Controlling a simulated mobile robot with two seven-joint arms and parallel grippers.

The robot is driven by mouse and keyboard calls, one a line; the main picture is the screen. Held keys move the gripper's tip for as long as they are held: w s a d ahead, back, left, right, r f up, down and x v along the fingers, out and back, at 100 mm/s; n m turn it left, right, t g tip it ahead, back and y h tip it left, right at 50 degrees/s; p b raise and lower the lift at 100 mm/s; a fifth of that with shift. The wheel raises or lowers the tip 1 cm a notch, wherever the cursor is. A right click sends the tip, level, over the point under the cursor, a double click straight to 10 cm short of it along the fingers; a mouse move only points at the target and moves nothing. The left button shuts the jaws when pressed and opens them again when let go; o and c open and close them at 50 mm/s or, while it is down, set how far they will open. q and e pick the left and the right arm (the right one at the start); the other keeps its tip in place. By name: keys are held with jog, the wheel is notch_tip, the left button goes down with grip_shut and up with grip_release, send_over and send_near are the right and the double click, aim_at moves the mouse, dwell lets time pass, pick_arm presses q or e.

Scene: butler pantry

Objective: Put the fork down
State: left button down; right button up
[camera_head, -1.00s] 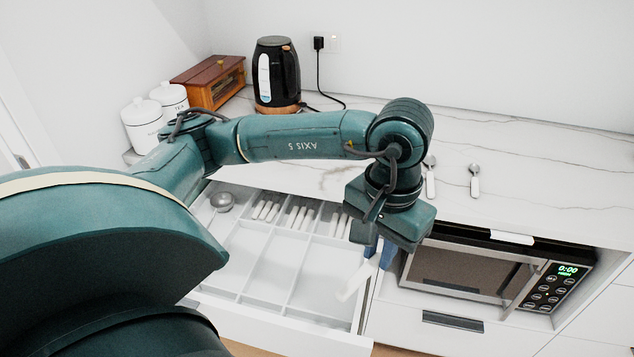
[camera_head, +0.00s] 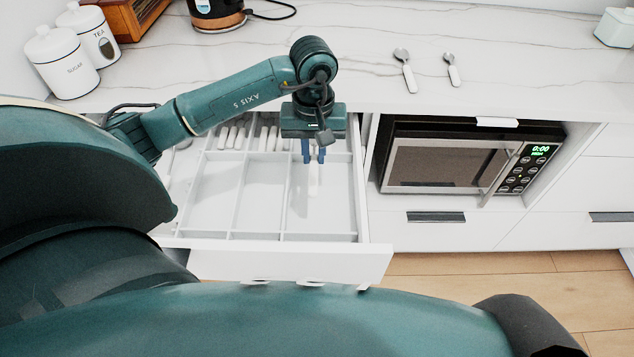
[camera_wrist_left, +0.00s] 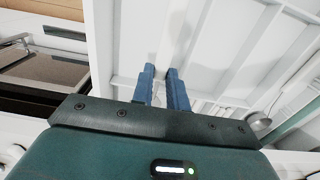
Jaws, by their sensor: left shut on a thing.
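My left gripper (camera_head: 314,158) points down over the right part of the open white drawer (camera_head: 340,262). It is shut on the fork (camera_head: 314,180), whose pale handle hangs below the blue fingers. The fork's upper end is hidden by the fingers. The handle appears above the drawer's right-hand compartment; whether it touches the floor is unclear. My right gripper is not in view.
Several pale-handled utensils (camera_head: 232,135) lie in the drawer's rear compartments. Two spoon-like utensils, one larger (camera_head: 406,72) and one smaller (camera_head: 452,70), lie on the counter. A microwave (camera_head: 445,163) sits right of the drawer. The drawer's front compartments look empty.

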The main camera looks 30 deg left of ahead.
pick_arm(q)
notch_tip(320, 180, down, 7)
jog(key=shift+r, duration=0.1)
dwell(0.3)
jog(key=shift+f+b, duration=0.3)
jog(key=shift+f, duration=0.05)
jog(key=c, duration=1.4)
grip_release()
jog(key=shift+r, duration=0.15)
